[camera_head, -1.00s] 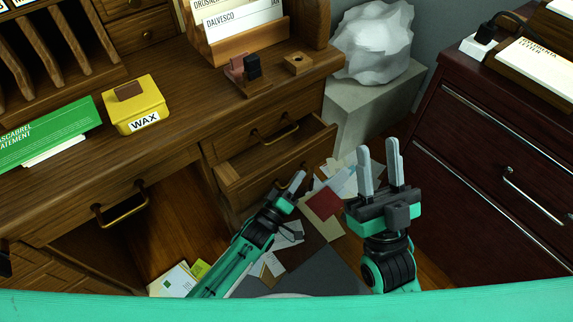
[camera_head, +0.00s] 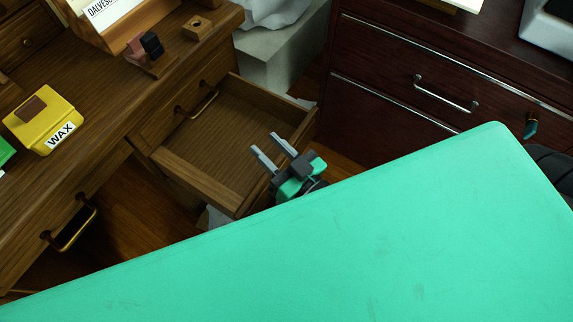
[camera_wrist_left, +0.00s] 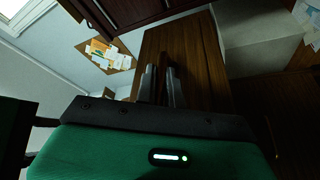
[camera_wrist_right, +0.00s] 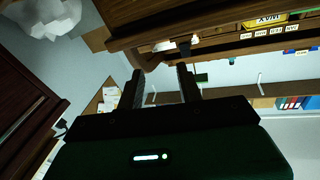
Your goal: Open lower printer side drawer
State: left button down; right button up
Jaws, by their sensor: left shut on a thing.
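The lower drawer (camera_head: 215,140) in the wooden desk is pulled out and its inside looks empty. Its front (camera_head: 300,137) faces right. The upper drawer (camera_head: 165,127) with a brass handle above it is shut. My left gripper (camera_wrist_left: 160,72) is hidden in the head view. In the left wrist view its fingers are close together against the brown wood of the drawer (camera_wrist_left: 205,65); the exact part gripped is unclear. My right gripper (camera_head: 268,145) is open and empty, in front of the drawer's front in the head view; it also shows in the right wrist view (camera_wrist_right: 158,85).
A dark red cabinet (camera_head: 380,75) with silver handles stands at the right. A pale pedestal (camera_head: 270,58) stands behind the drawer. A yellow wax box (camera_head: 42,118) is on the desk. My green body covers the lower part of the head view.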

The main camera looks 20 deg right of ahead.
pick_arm(q)
jog(key=shift+s+d, duration=0.1)
jog(key=shift+s, duration=0.05)
jog(key=c, duration=1.5)
grip_release()
